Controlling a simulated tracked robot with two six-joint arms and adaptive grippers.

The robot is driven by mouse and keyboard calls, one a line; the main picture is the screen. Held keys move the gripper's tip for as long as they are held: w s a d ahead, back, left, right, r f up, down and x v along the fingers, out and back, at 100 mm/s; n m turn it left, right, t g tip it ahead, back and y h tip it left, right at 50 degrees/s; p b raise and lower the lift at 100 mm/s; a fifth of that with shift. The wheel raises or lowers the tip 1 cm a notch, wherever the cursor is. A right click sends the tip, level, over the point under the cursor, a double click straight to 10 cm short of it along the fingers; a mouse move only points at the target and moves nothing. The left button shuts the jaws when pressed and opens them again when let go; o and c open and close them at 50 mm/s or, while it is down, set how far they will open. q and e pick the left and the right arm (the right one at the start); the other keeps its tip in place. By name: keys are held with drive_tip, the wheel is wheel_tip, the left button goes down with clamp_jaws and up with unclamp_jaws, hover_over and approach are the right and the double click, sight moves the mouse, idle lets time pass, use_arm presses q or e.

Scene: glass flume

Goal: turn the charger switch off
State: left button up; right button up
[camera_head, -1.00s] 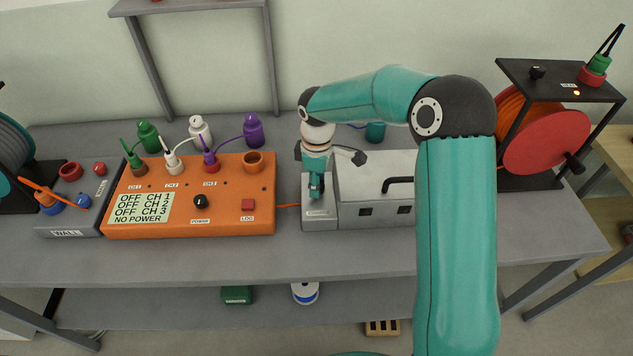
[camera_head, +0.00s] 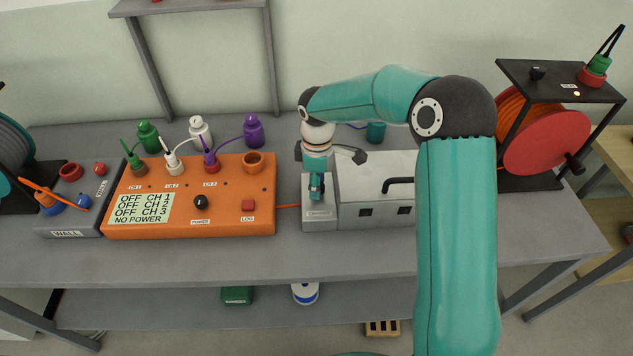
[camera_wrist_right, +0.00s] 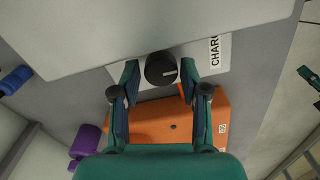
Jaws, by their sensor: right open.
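The charger switch is a round black knob (camera_wrist_right: 161,69) with a short white mark pointing right in the right wrist view. Beside it is a label that begins "CHAR". The knob is on the small grey charger box (camera_head: 320,222), at the left end of a larger grey case. My right gripper (camera_wrist_right: 159,76) is open, with one fingertip on each side of the knob; I cannot tell whether they touch it. In the head view my right gripper (camera_head: 316,190) points down over the charger box and hides the knob. My left gripper is not in view.
An orange power box (camera_head: 228,222) with plugs and a small display stands left of the charger box. The grey case (camera_head: 365,212) with a black handle adjoins it on the right. A red reel (camera_head: 545,142) stands farther right. The bench front is clear.

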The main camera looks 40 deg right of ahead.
wheel_tip(320, 180, up, 12)
idle(0.5)
drive_tip(key=shift+f, duration=0.1)
